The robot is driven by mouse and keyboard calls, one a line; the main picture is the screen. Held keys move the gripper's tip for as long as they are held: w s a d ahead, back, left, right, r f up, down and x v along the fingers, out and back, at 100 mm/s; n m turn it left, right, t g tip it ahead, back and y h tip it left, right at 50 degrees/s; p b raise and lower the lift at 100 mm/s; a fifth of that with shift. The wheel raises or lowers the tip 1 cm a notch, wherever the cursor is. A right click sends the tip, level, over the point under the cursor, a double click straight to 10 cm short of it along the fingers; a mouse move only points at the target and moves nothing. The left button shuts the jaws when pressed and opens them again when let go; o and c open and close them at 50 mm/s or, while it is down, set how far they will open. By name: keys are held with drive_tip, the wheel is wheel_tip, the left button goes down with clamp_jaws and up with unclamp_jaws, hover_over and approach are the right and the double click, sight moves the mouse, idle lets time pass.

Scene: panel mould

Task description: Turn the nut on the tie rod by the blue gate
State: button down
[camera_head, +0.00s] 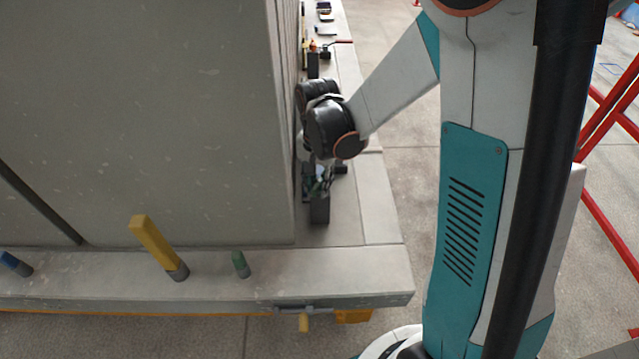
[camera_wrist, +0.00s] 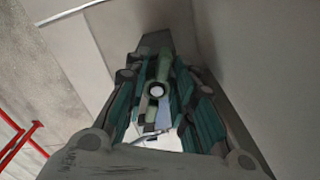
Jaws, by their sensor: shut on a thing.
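My gripper (camera_head: 321,178) is low against the right side of the big grey panel wall, above the concrete ledge, partly hidden by my wrist in the head view. In the wrist view my gripper (camera_wrist: 158,85) has its teal-and-grey fingers on both sides of a greenish nut (camera_wrist: 162,70) and is shut on it. A pale round end, seemingly the tie rod (camera_wrist: 156,91), shows end-on between the fingers. The outline of the nut is partly covered by the fingers. I cannot make out the blue gate clearly in either view.
A dark block (camera_head: 320,211) stands on the ledge just below my gripper. Yellow (camera_head: 152,242), green (camera_head: 240,264) and blue (camera_head: 15,263) pegs stand along the front ledge. Red rails (camera_head: 608,225) are at the far right. Bare floor lies right of the ledge.

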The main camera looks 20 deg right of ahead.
drive_tip(key=shift+m, duration=0.8)
drive_tip(key=shift+w+a, duration=0.1)
drive_tip(key=m, duration=0.2)
drive_tip(key=shift+w+m+b, duration=0.1)
drive_tip(key=shift+m+b, duration=0.3)
drive_tip(key=shift+m, duration=0.3)
